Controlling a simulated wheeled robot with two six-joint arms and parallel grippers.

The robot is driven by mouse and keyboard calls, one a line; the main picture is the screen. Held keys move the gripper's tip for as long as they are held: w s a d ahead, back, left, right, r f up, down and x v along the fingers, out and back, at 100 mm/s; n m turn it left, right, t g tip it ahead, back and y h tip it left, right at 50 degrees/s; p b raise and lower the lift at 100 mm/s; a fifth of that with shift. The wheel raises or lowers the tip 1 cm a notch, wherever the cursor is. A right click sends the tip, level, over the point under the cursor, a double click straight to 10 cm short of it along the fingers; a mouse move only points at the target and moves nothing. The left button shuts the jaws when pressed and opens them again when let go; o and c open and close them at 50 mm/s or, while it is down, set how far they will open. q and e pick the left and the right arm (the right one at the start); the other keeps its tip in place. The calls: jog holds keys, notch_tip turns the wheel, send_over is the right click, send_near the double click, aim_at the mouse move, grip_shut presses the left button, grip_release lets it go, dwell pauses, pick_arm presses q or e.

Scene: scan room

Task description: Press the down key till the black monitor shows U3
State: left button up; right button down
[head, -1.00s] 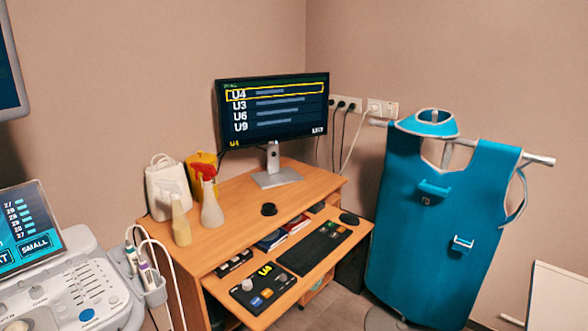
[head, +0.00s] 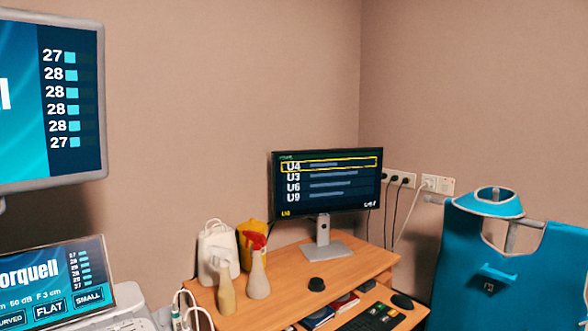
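The black monitor (head: 326,208) stands on the wooden desk in the middle of the head view. Its screen lists U4, U3, U6 and U9 from top to bottom, and a yellow frame surrounds the U4 row. A small yellow label at the screen's lower left is too small to read surely. Neither of my grippers is in view.
A keyboard (head: 372,320) is partly cut off. Ultrasound screens (head: 55,285) are left; a blue apron (head: 500,255) hangs right.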

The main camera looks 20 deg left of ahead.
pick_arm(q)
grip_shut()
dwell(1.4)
